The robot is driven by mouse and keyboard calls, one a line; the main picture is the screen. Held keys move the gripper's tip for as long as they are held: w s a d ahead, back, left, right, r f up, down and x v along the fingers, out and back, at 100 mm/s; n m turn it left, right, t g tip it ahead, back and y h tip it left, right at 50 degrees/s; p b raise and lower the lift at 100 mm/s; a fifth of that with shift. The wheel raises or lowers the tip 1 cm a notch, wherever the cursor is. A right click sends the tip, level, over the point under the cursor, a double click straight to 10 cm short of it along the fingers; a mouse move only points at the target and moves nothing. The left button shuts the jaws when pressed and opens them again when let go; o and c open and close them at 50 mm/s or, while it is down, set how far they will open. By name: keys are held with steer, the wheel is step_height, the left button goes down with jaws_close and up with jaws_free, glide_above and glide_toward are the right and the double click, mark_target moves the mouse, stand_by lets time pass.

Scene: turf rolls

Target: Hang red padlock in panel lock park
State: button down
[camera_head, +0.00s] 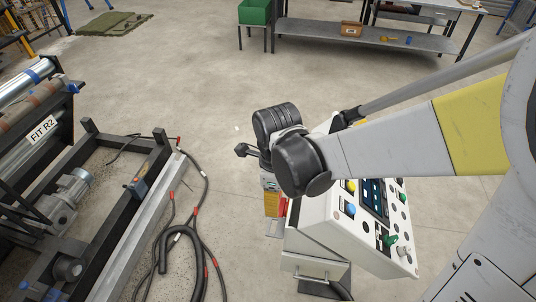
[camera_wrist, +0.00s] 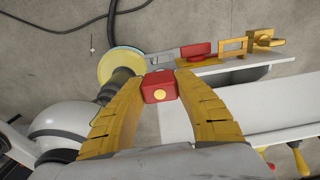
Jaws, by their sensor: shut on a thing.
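In the wrist view, my gripper (camera_wrist: 162,80) has its two yellow fingers closed on the sides of a red padlock (camera_wrist: 159,94). The padlock shows a round yellow spot; its shackle cannot be made out. Just beyond it, a row of yellow brackets (camera_wrist: 232,47) with a red piece (camera_wrist: 197,51) runs along the edge of the panel. I cannot tell whether the padlock touches this row.
A round disc with a yellow face (camera_wrist: 121,66) is close left of the padlock. Yellow-handled controls (camera_wrist: 298,160) are at lower right. Dark hoses (camera_head: 190,240) lie on the floor left of the panel, beside a black frame (camera_head: 105,150).

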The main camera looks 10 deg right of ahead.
steer(key=shift+f+b, duration=2.5)
steer(key=shift+f, duration=0.45)
steer(key=shift+f+b, duration=2.35)
steer(key=shift+f, duration=0.15)
steer(key=c, duration=0.9)
jaws_free()
steer(key=shift+c, duration=0.2)
step_height(320, 180, up, 12)
